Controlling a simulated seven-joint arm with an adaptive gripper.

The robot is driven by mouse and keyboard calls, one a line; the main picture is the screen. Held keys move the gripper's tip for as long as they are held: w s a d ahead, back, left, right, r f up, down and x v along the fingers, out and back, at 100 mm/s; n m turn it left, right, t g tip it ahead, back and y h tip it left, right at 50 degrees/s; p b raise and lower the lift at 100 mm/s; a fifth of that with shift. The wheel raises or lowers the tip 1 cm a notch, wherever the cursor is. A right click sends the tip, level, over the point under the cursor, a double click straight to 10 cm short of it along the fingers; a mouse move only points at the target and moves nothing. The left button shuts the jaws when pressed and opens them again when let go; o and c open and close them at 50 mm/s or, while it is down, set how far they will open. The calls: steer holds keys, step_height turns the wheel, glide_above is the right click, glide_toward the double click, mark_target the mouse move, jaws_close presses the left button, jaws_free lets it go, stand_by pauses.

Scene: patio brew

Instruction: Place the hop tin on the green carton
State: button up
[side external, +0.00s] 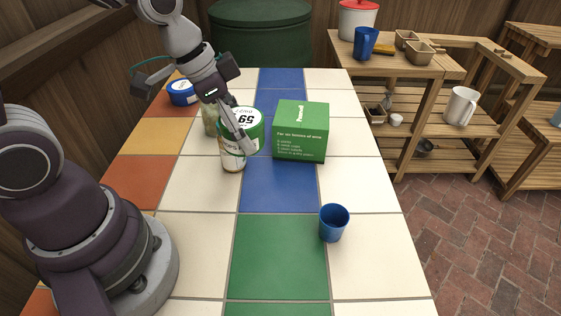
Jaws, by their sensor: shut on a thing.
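A small pale printed tin (232,163) with a green rim stands out at the left of the blue tile strip; its label is too small to read, but it appears to be the hop tin. My gripper (241,146) is shut on it from above, with one finger along its right side. The other finger is hard to make out. I cannot tell whether the tin touches the table. The green carton (301,133), a box with white print, stands to the right, apart from the tin. Its top is bare.
A green tin with a white numbered lid (257,116) stands just behind my gripper. A pale jar (209,122) is to its left, and a blue-lidded tin (182,92) is farther back. A blue cup (333,223) stands in front. The tiled table's (278,260) front is otherwise clear.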

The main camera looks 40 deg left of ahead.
steer(key=shift+w+a+r+n, duration=0.15)
steer(key=shift+a+n, duration=0.2)
steer(key=shift+a, duration=0.25)
steer(key=shift+w+a+n, duration=0.1)
steer(key=shift+a+n, duration=0.25)
steer(key=shift+a, duration=0.2)
glide_above(308, 120)
steer(key=s, duration=0.1)
steer(key=shift+a+f, duration=0.15)
steer(key=shift+f, duration=2.35)
steer(key=o, duration=1.2)
steer(key=shift+f, duration=0.15)
steer(key=shift+c, duration=0.2)
